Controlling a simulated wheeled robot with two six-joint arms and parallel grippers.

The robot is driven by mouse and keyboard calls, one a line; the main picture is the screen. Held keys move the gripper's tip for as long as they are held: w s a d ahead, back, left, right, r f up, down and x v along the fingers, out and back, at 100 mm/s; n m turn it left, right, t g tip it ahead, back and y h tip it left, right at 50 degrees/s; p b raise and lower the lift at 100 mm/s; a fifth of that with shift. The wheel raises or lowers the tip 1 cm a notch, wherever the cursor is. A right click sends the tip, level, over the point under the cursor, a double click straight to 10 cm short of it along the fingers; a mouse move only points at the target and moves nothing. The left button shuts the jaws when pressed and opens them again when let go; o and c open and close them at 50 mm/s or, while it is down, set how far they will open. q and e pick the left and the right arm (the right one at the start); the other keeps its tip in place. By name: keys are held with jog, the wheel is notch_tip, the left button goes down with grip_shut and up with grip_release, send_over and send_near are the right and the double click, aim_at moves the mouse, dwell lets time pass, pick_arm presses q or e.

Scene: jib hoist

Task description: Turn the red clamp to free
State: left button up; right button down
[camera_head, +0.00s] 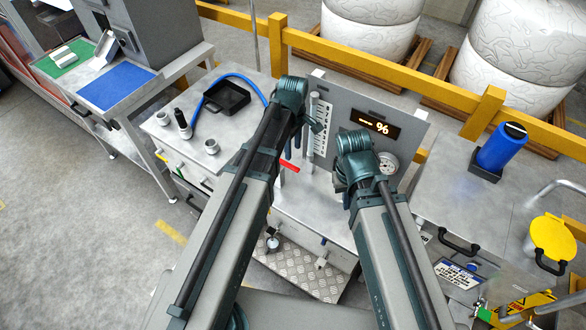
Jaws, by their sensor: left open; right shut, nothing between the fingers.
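The red clamp (289,166) shows as a small red bar low on the pale bench, just right of my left forearm. Part of it may be hidden by that arm. My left gripper (316,126) is open, mostly hidden behind its wrist, in front of the white scale on the grey panel. It is above and to the right of the red clamp, apart from it in the picture. My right gripper (340,184) is shut and empty, largely hidden by its own wrist, right of the red clamp and below the panel.
The grey panel (349,98) carries a lit display (376,125), a round gauge (388,163) and an upright scale (319,126). A black tray (227,98) and several small fittings lie left. A blue cylinder (501,146) stands right. A yellow rail (375,67) runs behind.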

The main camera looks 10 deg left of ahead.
aim_at(293, 167)
pick_arm(q)
notch_tip(293, 167, down, 8)
jog(key=b, duration=0.7)
grip_shut()
dwell(1.1)
